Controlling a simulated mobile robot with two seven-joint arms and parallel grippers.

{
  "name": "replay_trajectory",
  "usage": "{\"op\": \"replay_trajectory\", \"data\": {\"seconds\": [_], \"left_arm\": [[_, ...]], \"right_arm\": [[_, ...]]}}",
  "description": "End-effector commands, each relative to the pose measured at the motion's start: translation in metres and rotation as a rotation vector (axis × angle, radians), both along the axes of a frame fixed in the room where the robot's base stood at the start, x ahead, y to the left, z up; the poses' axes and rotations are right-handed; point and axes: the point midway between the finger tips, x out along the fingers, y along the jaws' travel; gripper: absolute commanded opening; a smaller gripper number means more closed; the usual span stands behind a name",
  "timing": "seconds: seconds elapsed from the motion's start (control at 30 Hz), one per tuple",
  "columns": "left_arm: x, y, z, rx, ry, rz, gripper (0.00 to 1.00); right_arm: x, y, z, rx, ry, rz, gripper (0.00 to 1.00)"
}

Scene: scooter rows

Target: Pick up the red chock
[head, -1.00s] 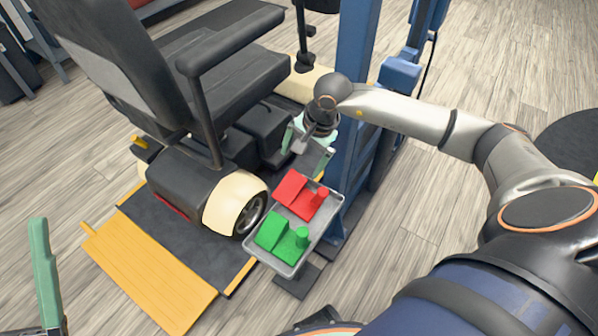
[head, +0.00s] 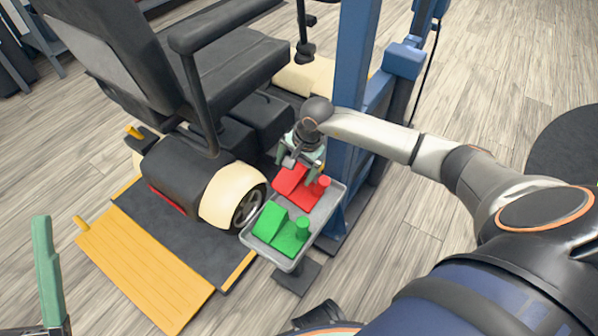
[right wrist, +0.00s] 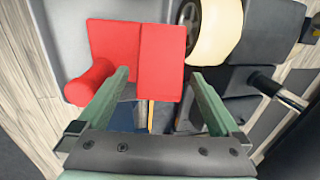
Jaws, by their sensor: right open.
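The red chock (head: 300,188), a wedge with a round post at one end, lies on the far half of a small grey tray (head: 290,265). My right gripper (head: 301,172) is open just above the chock's far side, its green fingers pointing down. In the right wrist view, the chock (right wrist: 160,58) is ahead of the fingertips (right wrist: 160,75), its post (right wrist: 90,82) to the left of the left finger. I cannot tell whether a finger touches it. One green finger of my left gripper (head: 46,275) shows at the lower left edge, away from the tray.
A green chock (head: 280,230) lies on the tray's near half. A black and cream scooter (head: 190,185) stands left of the tray on a dark platform with a yellow ramp (head: 145,270). A blue post (head: 352,100) rises close behind the tray.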

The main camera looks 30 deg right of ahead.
Motion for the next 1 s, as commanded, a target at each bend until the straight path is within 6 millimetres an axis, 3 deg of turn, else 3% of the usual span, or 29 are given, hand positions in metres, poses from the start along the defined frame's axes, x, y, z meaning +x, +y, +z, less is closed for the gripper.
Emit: {"op": "replay_trajectory", "data": {"seconds": [0.23, 1.0], "left_arm": [[-0.0003, -0.0008, 0.0000, 0.002, 0.000, -0.003, 0.68], [-0.0006, -0.0011, 0.0005, 0.003, -0.003, -0.004, 0.68]], "right_arm": [[0.0004, 0.0002, -0.0002, 0.000, -0.001, 0.000, 0.98], [0.0005, 0.0001, 0.0003, 0.001, -0.001, -0.001, 0.11]]}}
